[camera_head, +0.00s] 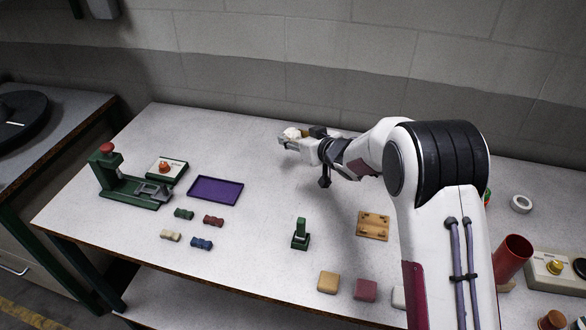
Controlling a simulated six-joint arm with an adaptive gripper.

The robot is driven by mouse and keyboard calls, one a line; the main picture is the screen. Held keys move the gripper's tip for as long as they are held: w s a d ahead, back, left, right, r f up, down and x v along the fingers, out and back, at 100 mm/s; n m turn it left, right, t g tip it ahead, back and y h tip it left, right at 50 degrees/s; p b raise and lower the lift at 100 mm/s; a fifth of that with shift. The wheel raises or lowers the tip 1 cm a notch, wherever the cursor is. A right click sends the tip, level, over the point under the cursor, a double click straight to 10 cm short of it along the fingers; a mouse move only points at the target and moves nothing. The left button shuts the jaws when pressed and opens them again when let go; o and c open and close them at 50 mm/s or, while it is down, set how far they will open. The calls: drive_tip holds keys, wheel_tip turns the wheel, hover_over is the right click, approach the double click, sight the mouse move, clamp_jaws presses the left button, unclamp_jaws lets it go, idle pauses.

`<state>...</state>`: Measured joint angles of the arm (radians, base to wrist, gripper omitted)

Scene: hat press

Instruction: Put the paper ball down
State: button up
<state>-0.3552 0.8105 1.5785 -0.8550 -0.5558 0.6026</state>
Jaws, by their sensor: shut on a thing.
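The paper ball (291,133) is a small, pale, crumpled lump between the fingers of my gripper (286,140). My gripper is shut on it and hovers over the back part of the grey table (255,255), towards the rear wall. The fingers point left. The exact gap between the ball and the table top is hard to tell. Part of the ball is hidden by the fingers.
A purple tray (216,190) lies left of centre. A green press (130,180) and a box with a red button (166,169) stand at the left. Several small coloured pieces (201,243) lie in front. A green stand (300,234) and wooden board (373,225) sit centrally.

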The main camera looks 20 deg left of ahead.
hover_over(295, 173)
drive_tip(key=shift+f, duration=3)
drive_tip(key=shift+f, duration=1.9)
drive_tip(key=shift+f, duration=0.1)
drive_tip(key=o, duration=0.7)
drive_tip(key=shift+v, duration=6)
